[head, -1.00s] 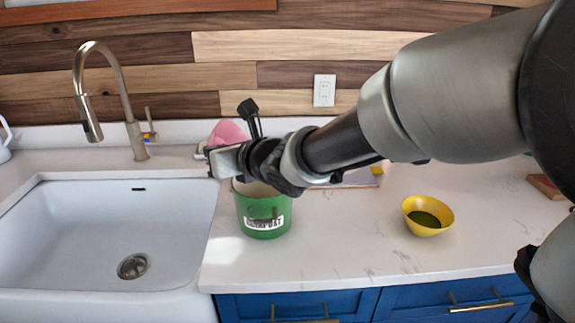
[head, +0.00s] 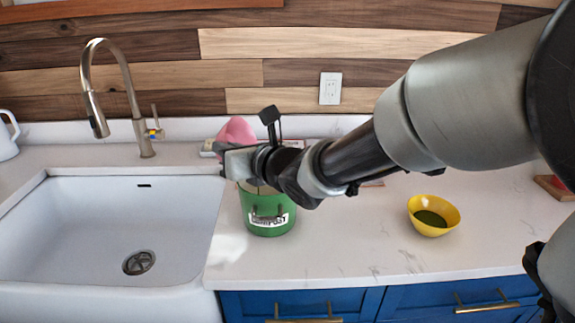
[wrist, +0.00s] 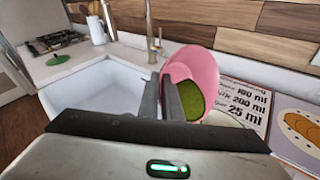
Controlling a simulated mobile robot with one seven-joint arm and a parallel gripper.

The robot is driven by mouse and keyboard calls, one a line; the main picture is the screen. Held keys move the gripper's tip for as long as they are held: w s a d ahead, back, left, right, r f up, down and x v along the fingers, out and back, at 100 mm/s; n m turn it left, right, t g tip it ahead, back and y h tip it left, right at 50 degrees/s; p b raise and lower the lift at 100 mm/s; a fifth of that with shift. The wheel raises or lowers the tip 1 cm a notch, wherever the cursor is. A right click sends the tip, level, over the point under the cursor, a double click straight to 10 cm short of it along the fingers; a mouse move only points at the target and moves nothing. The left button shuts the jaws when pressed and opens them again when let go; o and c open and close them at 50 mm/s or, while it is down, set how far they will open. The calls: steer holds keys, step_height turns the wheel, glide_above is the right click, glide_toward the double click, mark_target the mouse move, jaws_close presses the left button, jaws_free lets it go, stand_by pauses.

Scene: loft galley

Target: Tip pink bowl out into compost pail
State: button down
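The pink bowl (head: 237,130) is held above the back left of the compost pail in the head view, partly hidden by my gripper. In the wrist view the pink bowl (wrist: 200,68) stands steeply tilted, with green contents (wrist: 190,100) in it. My gripper (head: 230,163) has its fingers (wrist: 164,101) close together at the bowl's rim, closed on it. The green compost pail (head: 268,222) with a white label stands on the counter, its opening mostly hidden by my arm. Part of its pale rim (wrist: 222,118) shows behind the bowl in the wrist view.
A white sink (head: 100,225) with a tall faucet (head: 125,75) lies left of the pail. A yellow bowl (head: 447,212) with green contents stands on the counter at right. A printed chart (wrist: 245,103) lies behind the pail. Counter between pail and yellow bowl is clear.

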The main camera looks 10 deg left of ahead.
steer(key=shift+d+r, duration=0.25)
steer(key=shift+d, duration=0.05)
stand_by(0.4)
steer(key=shift+d+f+m+y, duration=0.1)
steer(key=shift+d+m+y, duration=0.05)
steer(key=shift+m+y, duration=0.15)
steer(key=shift+d+r+m+t+y+b, duration=0.1)
steer(key=shift+d+m+t+y+b, duration=0.15)
steer(key=shift+d+b, duration=0.6)
steer(key=shift+d+r+m+t+y+b, duration=0.15)
steer(key=shift+d+y+b, duration=0.2)
steer(key=shift+b, duration=1)
steer(key=shift+d+r+m+t+y+b, duration=0.15)
steer(key=shift+d+m+t+y+b, duration=0.65)
steer(key=shift+b, duration=3.15)
steer(key=shift+d+r, duration=0.1)
